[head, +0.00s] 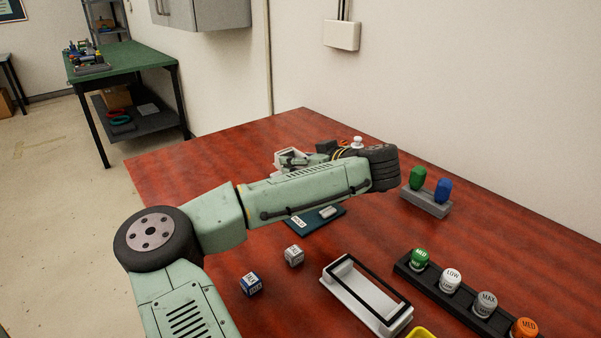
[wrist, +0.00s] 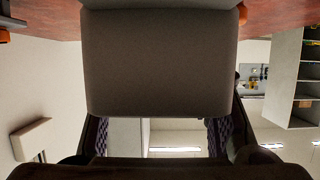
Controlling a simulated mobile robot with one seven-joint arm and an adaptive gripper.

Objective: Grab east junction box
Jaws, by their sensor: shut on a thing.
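A plain grey box, taken as the east junction box (wrist: 160,62), fills the middle of the wrist view, with a finger of my gripper (wrist: 160,112) along each side. My gripper is shut on it. In the head view a pale box (head: 286,153) shows at my gripper, beyond my forearm and over the far part of the red table. My forearm and wrist hide part of the gripper there. No marking that says east can be read on the box.
The red table (head: 200,165) carries two labelled dice, a white open tray (head: 352,291), a dark rack (head: 462,303) of labelled knobs and a grey stand (head: 426,203) with green and blue pieces. A white wall box (head: 341,35) hangs behind. A green workbench (head: 120,59) stands back left.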

